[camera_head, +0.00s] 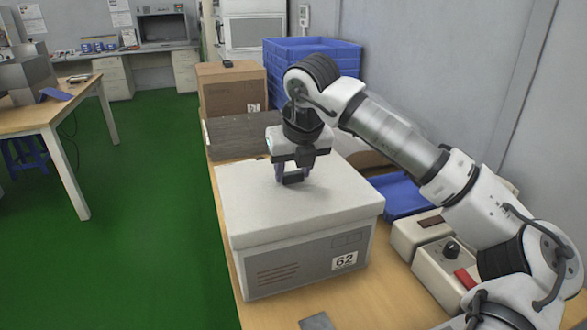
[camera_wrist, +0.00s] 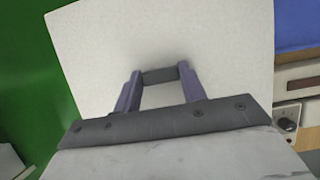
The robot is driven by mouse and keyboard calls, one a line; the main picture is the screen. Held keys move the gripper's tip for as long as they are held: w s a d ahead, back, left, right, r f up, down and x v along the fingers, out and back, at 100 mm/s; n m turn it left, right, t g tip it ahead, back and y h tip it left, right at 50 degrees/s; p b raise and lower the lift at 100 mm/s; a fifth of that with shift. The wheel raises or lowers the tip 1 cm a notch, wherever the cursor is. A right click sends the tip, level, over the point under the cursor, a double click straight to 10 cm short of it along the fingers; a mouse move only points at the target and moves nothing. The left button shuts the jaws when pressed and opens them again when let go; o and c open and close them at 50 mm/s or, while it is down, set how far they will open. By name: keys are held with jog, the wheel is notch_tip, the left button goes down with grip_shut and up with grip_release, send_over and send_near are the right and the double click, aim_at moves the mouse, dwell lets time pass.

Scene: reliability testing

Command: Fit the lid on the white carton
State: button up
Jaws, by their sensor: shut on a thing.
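The white carton (camera_head: 305,268) stands on the wooden table, with grey panels and a label reading 62 on its front. The white lid (camera_head: 250,205) lies over its top, with its rim along the upper edges; I cannot tell whether it is fully seated all round. My gripper (camera_head: 292,177) points down at the lid's middle and is shut on the dark lid handle (camera_wrist: 160,76), which sits between the two purple-grey fingers in the wrist view. The lid's flat top (camera_wrist: 225,45) fills most of that view. The carton's inside and far side are hidden.
Behind the carton are a dark grey box (camera_head: 232,139), a brown cardboard box (camera_head: 230,88) and blue crates (camera_head: 330,52). A control box with a knob (camera_head: 440,265) and a blue tray (camera_head: 400,196) are close on the right. Green floor is open on the left.

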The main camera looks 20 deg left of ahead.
jog(key=shift+f+b, duration=1.35)
jog(key=shift+f, duration=0.1)
dwell(1.2)
dwell(0.3)
jog(key=o, duration=1.5)
jog(key=shift+o, duration=0.2)
jog(key=shift+r, duration=0.1)
jog(key=shift+r+p, duration=2.3)
jog(key=shift+r, duration=1.15)
grip_shut()
